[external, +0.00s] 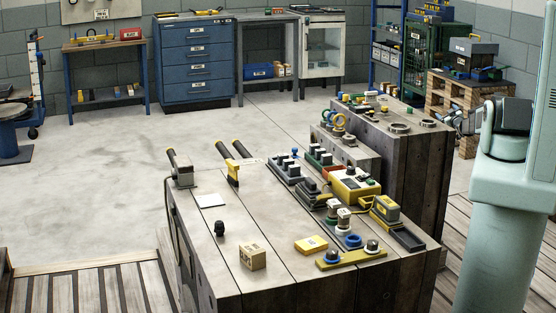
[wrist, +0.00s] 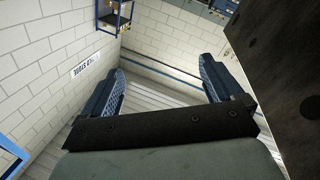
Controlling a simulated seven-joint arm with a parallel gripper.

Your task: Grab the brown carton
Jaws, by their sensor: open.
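The brown carton (external: 253,257) is a small tan box with dark markings. It sits upright near the front left of the worn workbench (external: 225,286) in the external view. My gripper (wrist: 162,88) shows in the wrist view with its two blue ridged fingers wide apart and nothing between them. It faces a white brick wall and the slatted floor, away from the carton. The carton is not in the wrist view.
A yellow box (external: 311,245) lies to the right of the carton, with a yellow tool holder (external: 351,258) beyond it. A small black object (external: 220,228) stands behind the carton to the left, near a white sheet (external: 210,201). Bare bench surrounds the carton.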

